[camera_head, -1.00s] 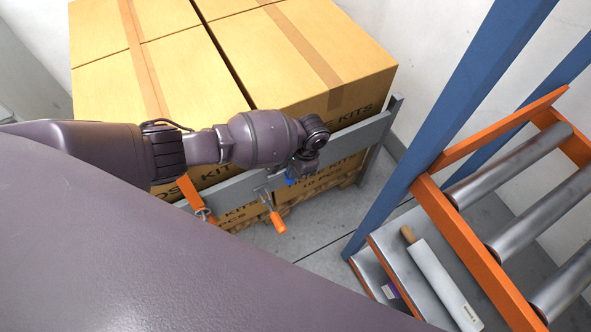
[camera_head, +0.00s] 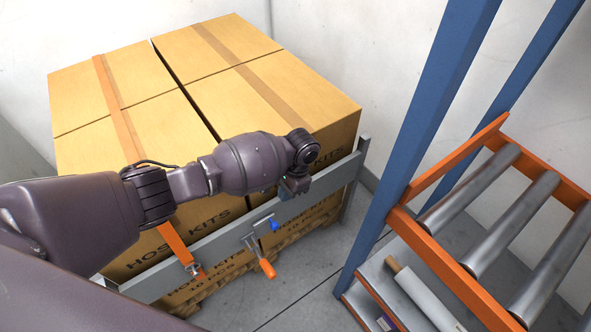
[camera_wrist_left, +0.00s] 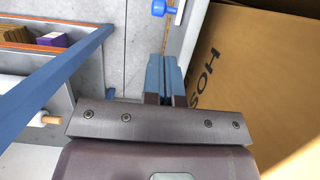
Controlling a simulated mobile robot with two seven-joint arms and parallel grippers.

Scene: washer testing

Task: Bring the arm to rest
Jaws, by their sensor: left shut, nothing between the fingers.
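My left arm comes in from the left in the head view, over the front of the cardboard boxes. My left gripper (camera_head: 293,188) points down beside the grey rail (camera_head: 325,182) and is partly hidden by its own wrist. In the left wrist view its two fingers (camera_wrist_left: 165,77) are together with nothing between them. A toggle clamp on the rail has a blue knob (camera_head: 274,225) and an orange handle (camera_head: 267,268). The gripper is apart from this knob, which also shows in the left wrist view (camera_wrist_left: 158,8). My right gripper is not in view.
Strapped cardboard boxes (camera_head: 282,85) stand close by the arm. A blue rack post (camera_head: 425,120) and rollers (camera_head: 520,235) are at the right. A white roll (camera_head: 420,295) lies on the rack's lower shelf. Grey floor (camera_head: 300,280) lies between boxes and rack.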

